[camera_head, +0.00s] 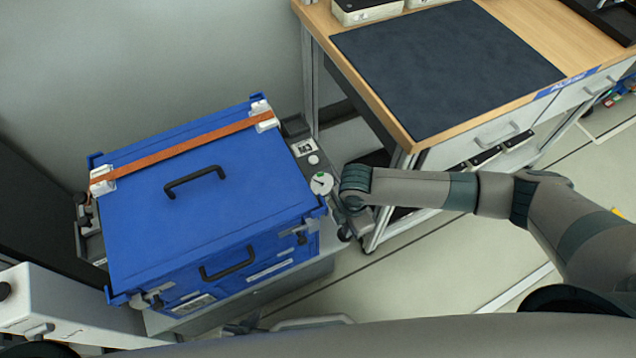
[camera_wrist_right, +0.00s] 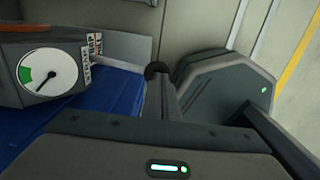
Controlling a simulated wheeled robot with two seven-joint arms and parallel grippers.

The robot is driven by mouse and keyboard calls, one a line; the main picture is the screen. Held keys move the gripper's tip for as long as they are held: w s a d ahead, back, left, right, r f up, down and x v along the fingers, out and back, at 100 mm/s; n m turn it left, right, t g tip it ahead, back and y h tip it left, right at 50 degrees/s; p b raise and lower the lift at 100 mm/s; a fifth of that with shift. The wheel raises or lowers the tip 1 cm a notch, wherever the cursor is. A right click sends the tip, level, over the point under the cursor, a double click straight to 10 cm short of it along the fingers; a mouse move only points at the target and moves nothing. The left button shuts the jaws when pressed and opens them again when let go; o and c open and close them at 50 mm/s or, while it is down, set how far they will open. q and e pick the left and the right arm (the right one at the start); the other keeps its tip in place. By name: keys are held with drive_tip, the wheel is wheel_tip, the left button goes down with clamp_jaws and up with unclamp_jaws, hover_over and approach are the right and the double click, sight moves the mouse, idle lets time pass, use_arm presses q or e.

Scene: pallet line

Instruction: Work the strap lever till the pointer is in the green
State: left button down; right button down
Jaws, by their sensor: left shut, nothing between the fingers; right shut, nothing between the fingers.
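The strap gauge is a white round dial (camera_wrist_right: 48,72) in the right wrist view, with a green sector on its left side. Its black pointer aims down and left, just below the green. The dial (camera_head: 320,183) also shows in the head view, beside a blue case (camera_head: 225,205) with an orange strap (camera_head: 180,148). A dark round-ended grey bar (camera_wrist_right: 157,72), seemingly the lever, stands right of the dial, close to my right gripper. My right gripper (camera_head: 346,214) is shut and empty near the dial; contact cannot be told. My left gripper is not visible.
A wooden workbench (camera_head: 405,132) with a dark mat (camera_head: 450,65) and drawers stands just behind and right of my right gripper. A dark panel (camera_head: 40,215) and white housing (camera_head: 60,310) stand left of the case. The floor at front right is open.

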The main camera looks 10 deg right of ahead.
drive_tip(key=shift+f, duration=0.2)
drive_tip(key=shift+f, duration=0.7)
drive_tip(key=shift+s+f, duration=0.25)
drive_tip(key=shift+f, duration=0.35)
drive_tip(key=shift+d+f, duration=0.1)
